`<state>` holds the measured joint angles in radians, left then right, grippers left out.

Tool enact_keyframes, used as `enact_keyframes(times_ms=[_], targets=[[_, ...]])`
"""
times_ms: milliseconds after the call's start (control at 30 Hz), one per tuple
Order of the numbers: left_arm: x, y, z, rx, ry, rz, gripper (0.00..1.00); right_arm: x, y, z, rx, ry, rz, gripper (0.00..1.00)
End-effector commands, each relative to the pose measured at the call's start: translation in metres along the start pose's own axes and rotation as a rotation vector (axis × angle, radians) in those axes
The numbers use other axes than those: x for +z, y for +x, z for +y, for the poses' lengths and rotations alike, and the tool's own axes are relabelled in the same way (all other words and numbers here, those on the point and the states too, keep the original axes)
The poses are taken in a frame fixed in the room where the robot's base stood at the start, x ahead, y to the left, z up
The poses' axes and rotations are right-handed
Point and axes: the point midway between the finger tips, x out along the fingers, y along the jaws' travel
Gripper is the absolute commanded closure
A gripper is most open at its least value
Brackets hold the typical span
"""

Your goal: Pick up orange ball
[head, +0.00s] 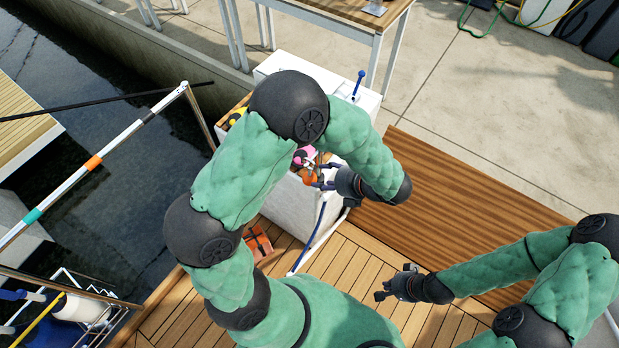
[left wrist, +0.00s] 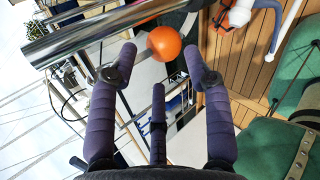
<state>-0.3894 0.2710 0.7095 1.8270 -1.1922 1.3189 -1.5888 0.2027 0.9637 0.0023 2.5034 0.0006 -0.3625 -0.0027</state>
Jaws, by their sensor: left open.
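The orange ball (left wrist: 164,43) shows in the left wrist view just beyond and between the open fingertips of my left gripper (left wrist: 160,62). I cannot tell whether any finger touches it. In the head view the ball (head: 310,177) is a small orange patch beside the fingers of my left gripper (head: 322,174), above the white cockpit locker. My left arm hides part of that area. My right gripper (head: 384,288) hangs over the wooden deck, away from the ball, with its fingers apart and nothing in them.
A shiny metal tube (left wrist: 95,32) crosses close to the left fingertip in the left wrist view. The white locker (head: 296,207) stands below my left gripper, with a pink item (head: 304,155) near it. An orange-red bag (head: 258,245) lies on the deck.

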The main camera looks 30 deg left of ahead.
Motion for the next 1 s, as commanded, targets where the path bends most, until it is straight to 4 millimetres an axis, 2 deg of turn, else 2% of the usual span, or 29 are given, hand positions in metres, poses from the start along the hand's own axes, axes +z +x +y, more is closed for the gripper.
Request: enact_keyframes(times_ms=[33, 100, 433, 733, 1000], targets=[[-0.001, 0.010, -0.002, 0.000, -0.001, 0.003, 0.50, 0.000, 0.006, 0.002, 0.000, 0.000, 0.000, 1.00], [-0.001, 0.017, -0.001, 0.001, -0.001, 0.003, 0.50, 0.000, 0.009, 0.003, 0.000, 0.000, 0.000, 1.00], [-0.003, 0.035, -0.002, 0.000, -0.001, 0.003, 0.50, -0.001, 0.017, 0.006, 0.000, 0.000, 0.000, 1.00], [-0.006, 0.073, -0.004, 0.000, -0.001, 0.004, 0.50, -0.001, 0.039, 0.014, 0.000, 0.000, 0.000, 1.00], [-0.005, 0.075, -0.002, -0.001, 0.000, 0.002, 0.50, -0.001, 0.038, 0.014, 0.000, 0.000, 0.000, 1.00]])
